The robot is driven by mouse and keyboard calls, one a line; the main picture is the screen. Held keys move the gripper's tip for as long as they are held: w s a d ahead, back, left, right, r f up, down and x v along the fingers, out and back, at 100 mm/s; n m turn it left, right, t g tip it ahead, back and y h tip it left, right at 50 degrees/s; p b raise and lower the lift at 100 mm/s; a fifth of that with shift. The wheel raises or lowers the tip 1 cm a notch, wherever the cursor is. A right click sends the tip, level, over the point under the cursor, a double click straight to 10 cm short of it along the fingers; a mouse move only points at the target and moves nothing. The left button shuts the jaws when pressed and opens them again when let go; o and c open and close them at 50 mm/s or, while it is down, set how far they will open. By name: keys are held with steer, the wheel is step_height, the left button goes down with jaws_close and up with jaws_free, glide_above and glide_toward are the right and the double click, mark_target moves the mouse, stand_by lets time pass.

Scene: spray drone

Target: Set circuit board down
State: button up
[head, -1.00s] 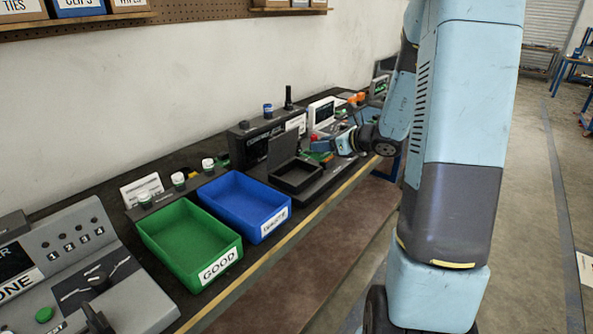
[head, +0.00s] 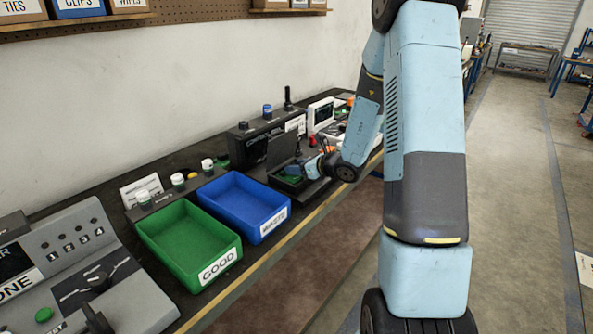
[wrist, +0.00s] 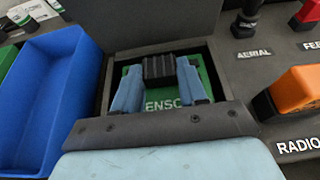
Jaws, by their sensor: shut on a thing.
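The green circuit board (wrist: 152,108) lies level within the outline of a dark open box (wrist: 107,85) in the wrist view, with part of the letters "ENSO" showing. Its black block (wrist: 158,69) sits between the blue fingers of my gripper (wrist: 158,78), which is shut on it. In the head view my gripper (head: 308,168) is at the box (head: 272,177), and a bit of the green board (head: 291,179) shows inside the rim. The box's lid (head: 281,148) stands up behind. Whether the board touches the box floor I cannot tell.
The blue bin (head: 240,203) and the green bin (head: 187,240), marked GOOD, stand left of the box. In the wrist view an orange part (wrist: 291,93) lies right of it on a panel marked RADIO. My arm fills the right of the head view.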

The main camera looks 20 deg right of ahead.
steer(key=shift+f, duration=0.45)
steer(key=shift+f, duration=0.1)
steer(key=shift+f, duration=0.3)
steer(key=shift+f, duration=0.2)
steer(key=o, duration=1.1)
steer(key=shift+s+f, duration=0.1)
